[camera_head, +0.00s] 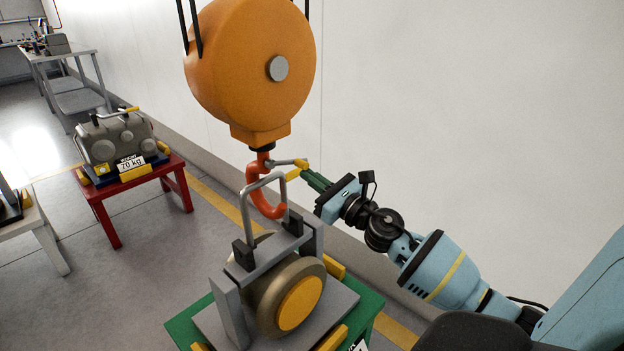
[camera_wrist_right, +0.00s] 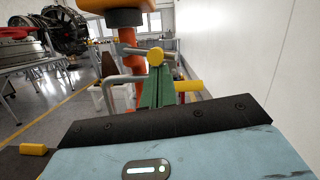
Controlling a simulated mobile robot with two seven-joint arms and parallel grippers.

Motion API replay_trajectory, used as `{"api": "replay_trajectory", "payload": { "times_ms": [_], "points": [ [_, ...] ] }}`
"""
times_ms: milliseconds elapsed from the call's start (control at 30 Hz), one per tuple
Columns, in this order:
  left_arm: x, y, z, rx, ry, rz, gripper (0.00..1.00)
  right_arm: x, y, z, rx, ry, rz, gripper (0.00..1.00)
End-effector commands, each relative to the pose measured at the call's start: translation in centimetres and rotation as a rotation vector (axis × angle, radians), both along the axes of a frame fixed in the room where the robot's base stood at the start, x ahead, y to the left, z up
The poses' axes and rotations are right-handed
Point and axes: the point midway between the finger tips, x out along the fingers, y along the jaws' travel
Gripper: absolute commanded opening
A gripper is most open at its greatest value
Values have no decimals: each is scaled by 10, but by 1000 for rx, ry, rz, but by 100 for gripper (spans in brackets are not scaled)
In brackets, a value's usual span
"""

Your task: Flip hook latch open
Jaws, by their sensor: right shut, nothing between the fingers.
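The orange-red hook (camera_head: 252,190) hangs under the orange round hoist (camera_head: 250,70). Its grey latch lever (camera_head: 283,162) sticks out to the right from the hook's upper part and ends in a yellow knob (camera_head: 301,163). The knob also shows in the right wrist view (camera_wrist_right: 155,56), just beyond the green fingertips. My right gripper (camera_head: 306,175) is shut and empty, its fingers pointing at the hook from the right, close to the knob. I cannot tell if they touch it. The grey lifting handle (camera_head: 262,182) of the load stands at the hook's opening. My left gripper is not in view.
The load, a round unit (camera_head: 268,300) on a grey cradle, sits on a green stand (camera_head: 368,312) below the hook. A red stand (camera_head: 110,195) bears a grey unit (camera_head: 118,140) at the left. A white wall (camera_head: 470,90) runs behind my right arm.

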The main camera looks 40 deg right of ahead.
Motion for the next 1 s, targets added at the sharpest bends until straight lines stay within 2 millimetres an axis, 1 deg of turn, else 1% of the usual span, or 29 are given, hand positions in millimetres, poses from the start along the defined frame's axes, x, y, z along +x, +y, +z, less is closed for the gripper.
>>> {"api": "replay_trajectory", "payload": {
  "times_ms": [233, 367, 600, 767, 900, 1000],
  "points": [
    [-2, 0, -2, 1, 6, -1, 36, 0, 0, -1, 1, 1, 0, 0],
    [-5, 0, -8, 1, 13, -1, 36, 0, -1, -7, 2, 2, 0, 0],
    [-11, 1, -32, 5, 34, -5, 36, 3, -5, -32, 0, 5, 0, 0],
    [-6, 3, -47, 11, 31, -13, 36, 5, -8, -47, -1, 3, 1, 0],
    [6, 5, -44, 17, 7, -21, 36, -19, -10, -49, 0, 4, 2, 0],
    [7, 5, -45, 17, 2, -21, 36, -34, -12, -52, 1, 3, 2, 0]
  ]
}}
